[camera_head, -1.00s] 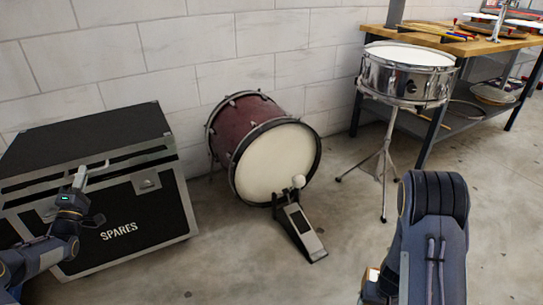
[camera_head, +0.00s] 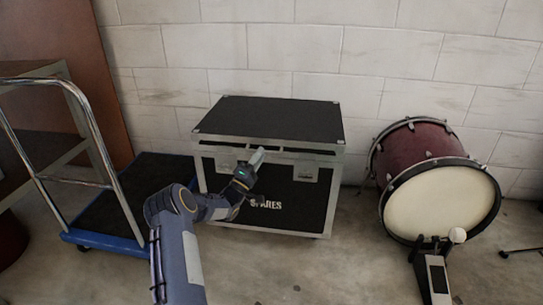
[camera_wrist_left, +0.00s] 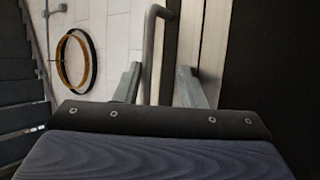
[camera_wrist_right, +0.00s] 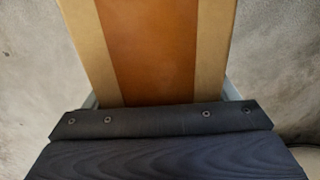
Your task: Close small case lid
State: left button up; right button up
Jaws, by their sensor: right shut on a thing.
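The black case (camera_head: 250,182) marked SPARES, with pale metal edges, stands against the wall in the head view. Its black lid (camera_head: 270,117) lies almost flat on top; a dark strip shows between the pale edges at the front. My left gripper (camera_head: 257,158) is in front of the case's upper front edge. In the left wrist view its fingers (camera_wrist_left: 158,85) are apart, with a bent grey bar (camera_wrist_left: 150,50) between them; I cannot tell whether they touch it. My right gripper (camera_wrist_right: 160,98) is shut on an orange-brown block with tan edges (camera_wrist_right: 150,45), seen only in the right wrist view.
A blue platform trolley (camera_head: 118,238) with a metal handle stands left of the case, beside a grey shelf or bench (camera_head: 40,150). A maroon bass drum (camera_head: 415,155) with its pedal (camera_head: 436,275) stands to the right. Floor between case and drum is clear.

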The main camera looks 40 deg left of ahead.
pick_arm(q)
jog(key=shift+f, duration=0.45)
